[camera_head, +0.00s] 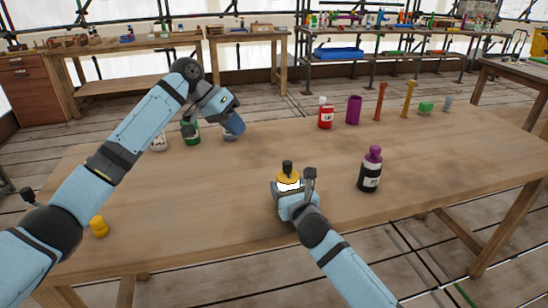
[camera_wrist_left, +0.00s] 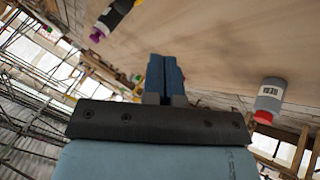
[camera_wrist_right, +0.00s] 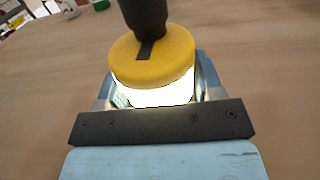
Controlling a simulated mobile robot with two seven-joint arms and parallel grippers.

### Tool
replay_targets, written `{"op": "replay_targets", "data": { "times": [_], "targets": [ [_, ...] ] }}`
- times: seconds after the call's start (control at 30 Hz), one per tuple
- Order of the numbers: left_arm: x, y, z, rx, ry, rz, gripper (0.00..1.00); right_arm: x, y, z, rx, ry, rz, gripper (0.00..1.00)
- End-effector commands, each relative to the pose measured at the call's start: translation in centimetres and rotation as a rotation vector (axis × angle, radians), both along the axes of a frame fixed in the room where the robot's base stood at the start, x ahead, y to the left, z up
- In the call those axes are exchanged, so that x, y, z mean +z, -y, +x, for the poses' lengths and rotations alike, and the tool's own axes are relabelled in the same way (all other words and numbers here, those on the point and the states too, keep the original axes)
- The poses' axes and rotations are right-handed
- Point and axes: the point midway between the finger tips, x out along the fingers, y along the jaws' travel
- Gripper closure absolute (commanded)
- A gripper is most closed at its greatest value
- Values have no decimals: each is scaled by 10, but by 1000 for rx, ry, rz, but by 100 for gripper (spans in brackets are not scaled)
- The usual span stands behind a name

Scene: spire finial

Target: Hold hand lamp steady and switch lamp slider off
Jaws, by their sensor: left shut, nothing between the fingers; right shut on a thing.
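The hand lamp (camera_head: 288,184) stands upright near the table's front middle, with a yellow top, a black handle and a glowing white body. My right gripper (camera_head: 293,188) is shut around its body. In the right wrist view the lamp (camera_wrist_right: 155,62) fills the space between the fingers, and its light is on. A dark slot, probably the lamp slider (camera_wrist_right: 145,49), shows on the yellow top at the foot of the handle. My left gripper (camera_head: 235,126) is shut and empty, above the table to the left of and behind the lamp. Its closed blue fingers show in the left wrist view (camera_wrist_left: 165,78).
A black bottle with a purple cap (camera_head: 371,169) stands right of the lamp. A red bottle (camera_head: 326,116), purple cylinder (camera_head: 353,110) and several smaller things line the back. A green bottle (camera_head: 191,132) is near my left gripper. A yellow piece (camera_head: 99,226) lies front left.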

Motion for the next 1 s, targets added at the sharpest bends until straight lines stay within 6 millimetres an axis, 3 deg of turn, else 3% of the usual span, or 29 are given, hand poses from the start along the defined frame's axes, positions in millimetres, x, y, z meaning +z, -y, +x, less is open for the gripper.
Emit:
{"op": "replay_targets", "data": {
  "times": [0.33,0.77,1.0],
  "targets": [
    [-13,10,1,-1,1,0,100,0,0,0,0,-1,0,67],
    [-83,63,8,-1,2,1,100,0,0,0,0,-1,0,67],
    [-80,89,-9,0,5,1,100,0,0,0,0,-1,0,67]
  ]
}}
